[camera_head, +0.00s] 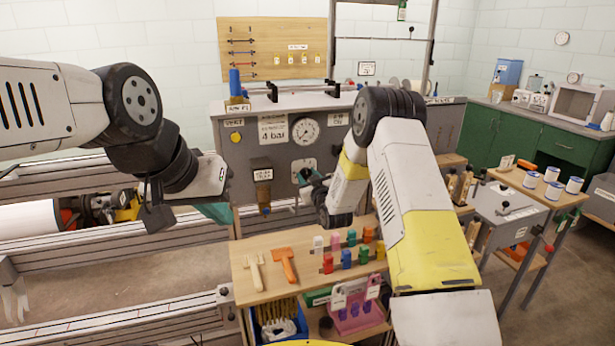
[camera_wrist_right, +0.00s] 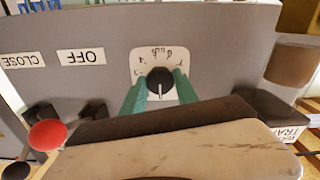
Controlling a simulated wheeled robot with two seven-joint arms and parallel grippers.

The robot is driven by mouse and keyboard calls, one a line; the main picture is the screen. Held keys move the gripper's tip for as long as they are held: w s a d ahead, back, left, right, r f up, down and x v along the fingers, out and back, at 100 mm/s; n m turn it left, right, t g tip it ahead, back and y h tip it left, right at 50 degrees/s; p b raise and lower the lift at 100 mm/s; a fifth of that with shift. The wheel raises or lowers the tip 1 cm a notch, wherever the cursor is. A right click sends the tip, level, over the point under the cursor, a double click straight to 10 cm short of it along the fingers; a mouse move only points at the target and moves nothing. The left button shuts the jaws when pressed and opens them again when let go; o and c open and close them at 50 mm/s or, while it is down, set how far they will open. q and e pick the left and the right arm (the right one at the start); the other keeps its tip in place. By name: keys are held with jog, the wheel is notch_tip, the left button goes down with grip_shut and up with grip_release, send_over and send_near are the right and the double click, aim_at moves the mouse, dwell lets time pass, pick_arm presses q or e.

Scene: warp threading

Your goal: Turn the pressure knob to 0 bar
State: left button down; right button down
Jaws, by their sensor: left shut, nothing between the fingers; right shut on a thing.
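The pressure knob (camera_wrist_right: 160,80) is black with a white pointer line, on a white dial plate (camera_wrist_right: 152,55) with marks in the right wrist view. The picture is turned there, and the pointer line runs toward the bottom edge. The green fingers of my right gripper (camera_wrist_right: 160,88) are on both sides of the knob, shut on it. In the head view the dial plate (camera_head: 303,166) shows on the grey panel (camera_head: 235,160), with my right gripper (camera_head: 305,179) at it and the knob mostly hidden. My left gripper (camera_head: 216,211) is shut and empty, left of the panel.
A round gauge (camera_head: 305,131) and a "4 bar" sign (camera_head: 273,130) are above the dial. A red-knobbed lever (camera_wrist_right: 47,135) stands near the right gripper. Below, a wooden shelf (camera_head: 255,293) holds orange and pale tools and several coloured pieces.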

jog(key=shift+f, duration=0.15)
jog(key=c, duration=0.9)
grip_release()
jog(key=v, duration=0.8)
